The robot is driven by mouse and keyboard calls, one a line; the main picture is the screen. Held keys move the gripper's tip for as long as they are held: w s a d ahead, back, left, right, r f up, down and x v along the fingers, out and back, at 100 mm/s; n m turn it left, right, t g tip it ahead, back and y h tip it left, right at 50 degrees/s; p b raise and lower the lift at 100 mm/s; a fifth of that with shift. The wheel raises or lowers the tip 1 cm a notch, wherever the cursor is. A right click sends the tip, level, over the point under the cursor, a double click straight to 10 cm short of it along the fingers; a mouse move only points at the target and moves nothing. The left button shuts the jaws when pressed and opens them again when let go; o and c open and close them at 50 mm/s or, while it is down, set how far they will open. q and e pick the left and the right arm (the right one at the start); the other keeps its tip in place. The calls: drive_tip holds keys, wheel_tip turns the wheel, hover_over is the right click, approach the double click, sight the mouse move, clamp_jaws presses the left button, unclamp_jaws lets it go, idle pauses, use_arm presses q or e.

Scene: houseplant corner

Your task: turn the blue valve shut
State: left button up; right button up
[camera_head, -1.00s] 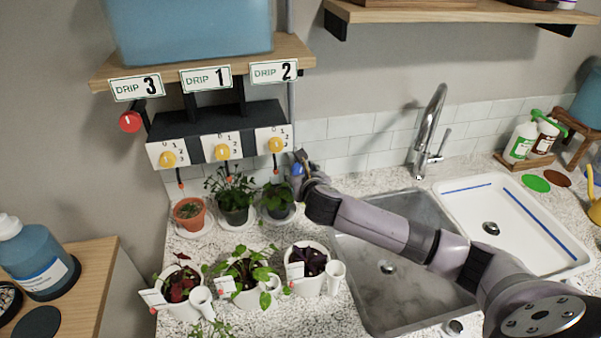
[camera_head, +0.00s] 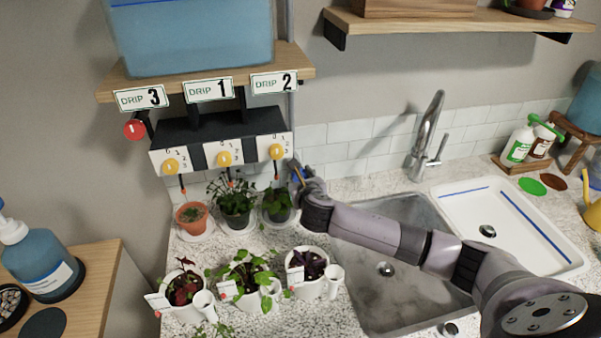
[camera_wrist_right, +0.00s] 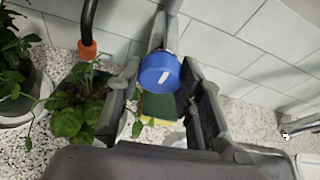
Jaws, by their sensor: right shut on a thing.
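The blue valve (camera_wrist_right: 160,72) is a round blue knob with a white mark on its face, fixed to a grey pipe by the tiled wall. It sits between the two fingers of my right gripper (camera_wrist_right: 163,90), which is shut on it. The white mark slants up to the right in the wrist view. In the head view my right gripper (camera_head: 302,178) is at the wall, right of the drip panel, and mostly covers the valve (camera_head: 296,174). My left gripper is not in view.
The drip panel (camera_head: 200,154) with yellow knobs is left of the gripper. Potted plants (camera_head: 236,200) stand close below it. A green and yellow sponge (camera_wrist_right: 158,106) shows behind the valve. The sink (camera_head: 400,290) lies under my right arm. A tap (camera_head: 425,140) rises behind.

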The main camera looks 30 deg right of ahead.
drive_tip(key=o, duration=1.2)
drive_tip(key=shift+c, duration=0.2)
drive_tip(key=v, duration=1.2)
drive_tip(key=shift+r, duration=0.1)
